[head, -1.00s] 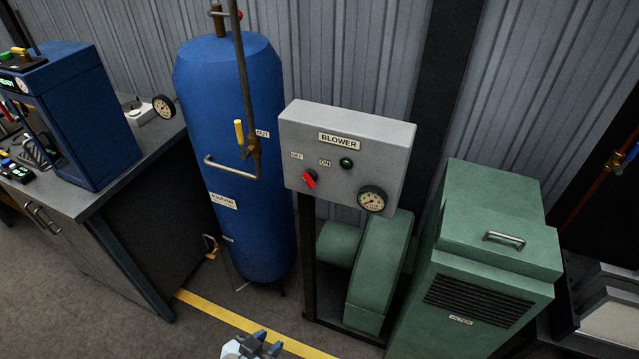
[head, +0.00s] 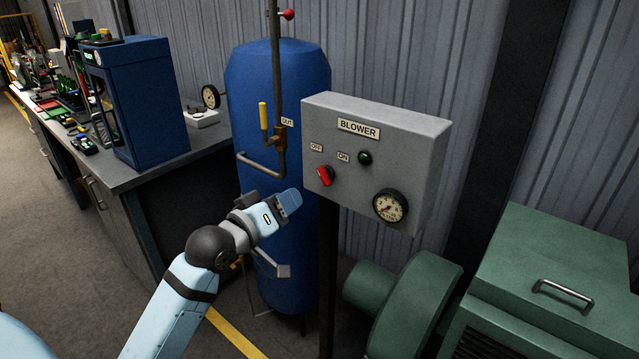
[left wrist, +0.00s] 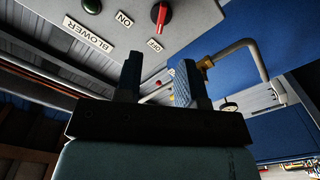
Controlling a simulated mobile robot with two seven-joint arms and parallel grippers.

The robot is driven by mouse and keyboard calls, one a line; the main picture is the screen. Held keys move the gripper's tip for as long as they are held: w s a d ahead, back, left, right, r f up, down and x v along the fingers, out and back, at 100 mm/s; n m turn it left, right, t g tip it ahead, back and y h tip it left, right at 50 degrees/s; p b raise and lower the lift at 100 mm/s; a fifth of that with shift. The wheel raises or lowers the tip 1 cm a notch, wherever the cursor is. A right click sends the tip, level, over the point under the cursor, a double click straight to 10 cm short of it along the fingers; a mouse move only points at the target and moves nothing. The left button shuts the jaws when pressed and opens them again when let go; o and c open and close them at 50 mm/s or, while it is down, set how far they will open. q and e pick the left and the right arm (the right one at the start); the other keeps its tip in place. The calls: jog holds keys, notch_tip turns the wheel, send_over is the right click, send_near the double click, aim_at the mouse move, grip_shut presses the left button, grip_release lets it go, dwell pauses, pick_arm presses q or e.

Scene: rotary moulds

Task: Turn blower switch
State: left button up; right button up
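The blower switch is a red knob (head: 324,176) on the front of a grey box (head: 375,120) labelled BLOWER. Its handle slants from upper left to lower right, its upper end toward the OFF label. The knob also shows near the top of the left wrist view (left wrist: 160,15). My left gripper (head: 285,203) is just left of and below the knob, apart from it. In the left wrist view its two fingers (left wrist: 158,75) stand apart with nothing between them. My right gripper is not in view.
A green lamp (head: 365,157) and a dial gauge (head: 390,206) sit on the same panel. A blue tank (head: 275,80) with a pipe and yellow-handled valve (head: 264,117) stands close behind my left gripper. A green blower (head: 415,300) and green cabinet (head: 545,265) are lower right.

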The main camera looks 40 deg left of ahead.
aim_at(321, 178)
pick_arm(q)
jog(key=w, duration=1)
jog(key=shift+w+d+f, duration=0.1)
jog(key=shift+w+d, duration=0.2)
jog(key=shift+d, duration=0.05)
grip_shut()
